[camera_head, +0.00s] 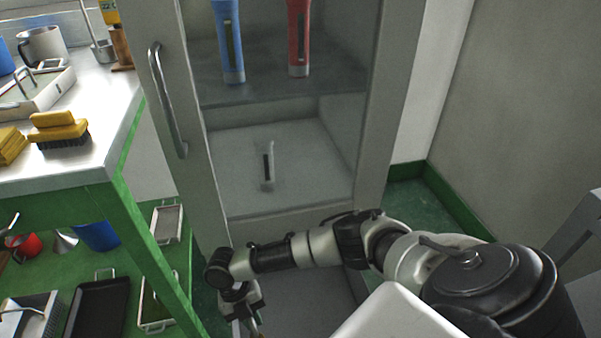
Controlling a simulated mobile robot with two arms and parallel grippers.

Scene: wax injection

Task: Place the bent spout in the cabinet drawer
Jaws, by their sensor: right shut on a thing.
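The cabinet (215,190) stands in the middle, tall and grey, with a clear front and a vertical handle (166,100) at its left. A grey recess or drawer (300,300) shows low in the cabinet, partly behind my right arm; I cannot tell how far it is open. My right gripper (247,311) is at the bottom edge, in front of the cabinet's lower left. It is shut on a thin piece (257,331), mostly cut off by the frame; I cannot tell what it is. I cannot make out the bent spout for sure. My left gripper is out of view.
A blue tool (229,42), a red tool (299,38) and a pale upright piece (268,168) are inside the cabinet. A green-framed bench (120,140) on the left holds a yellow brush (58,131) and a mug (42,45). Its lower shelf has trays (98,305).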

